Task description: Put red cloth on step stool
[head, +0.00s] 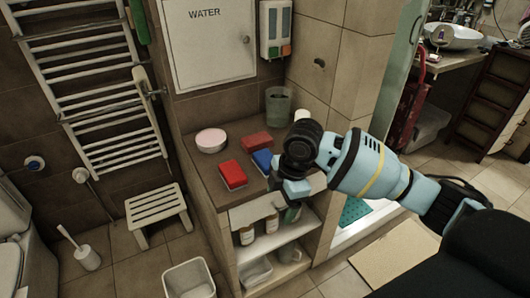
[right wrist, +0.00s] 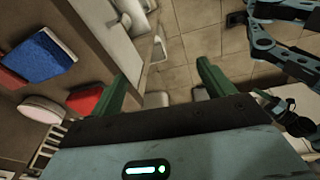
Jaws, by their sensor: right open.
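A bright red folded cloth (head: 233,175) lies on the brown counter, left of a blue one. In the right wrist view the red cloth (right wrist: 84,100) is partly hidden behind a finger. The white slatted step stool (head: 157,205) stands on the floor left of the counter, its top bare. My right gripper (head: 291,190) is at the counter's front right edge, right of the red cloth and apart from it. In the right wrist view its green fingers (right wrist: 168,85) are wide apart with nothing between them.
On the counter (head: 205,178) are a blue cloth (head: 262,160), a duller red block-like item (head: 256,142), a round white dish (head: 211,140) and a grey cup (head: 278,106). Bottles stand on the shelf below. A white bin (head: 189,280) and toilet brush (head: 86,257) stand near the stool.

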